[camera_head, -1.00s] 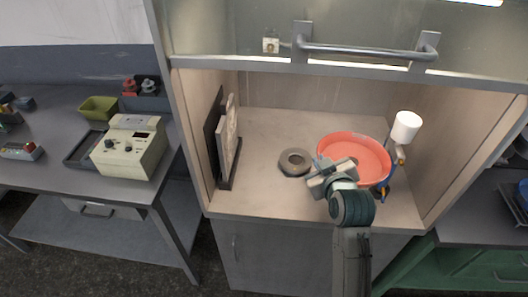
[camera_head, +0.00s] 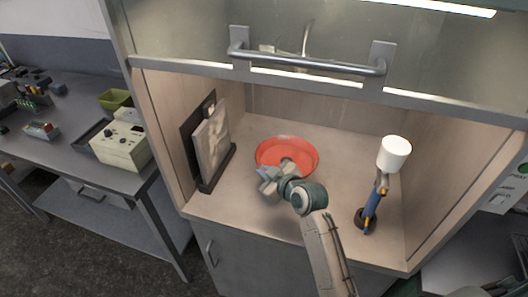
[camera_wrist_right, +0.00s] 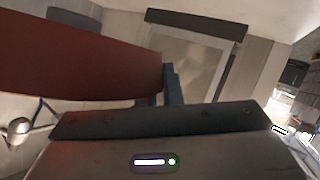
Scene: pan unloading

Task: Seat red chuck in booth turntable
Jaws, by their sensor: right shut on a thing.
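The red chuck (camera_head: 270,152), a wide shallow round dish, is inside the booth near the middle of its floor. My right gripper (camera_head: 268,178) is shut on its near rim. In the right wrist view the chuck (camera_wrist_right: 75,62) extends left from the fingers (camera_wrist_right: 172,88). The grey turntable is not visible now; the chuck covers the area where it stood. I cannot tell whether the chuck touches it or hovers above it. My left gripper is not in view.
A spray gun with a white cup (camera_head: 394,153) stands at the booth's right. A panel in a dark rack (camera_head: 211,148) stands at the left. The raised sash handle (camera_head: 305,62) crosses above the opening. A control box (camera_head: 121,145) sits on the left bench (camera_head: 65,155).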

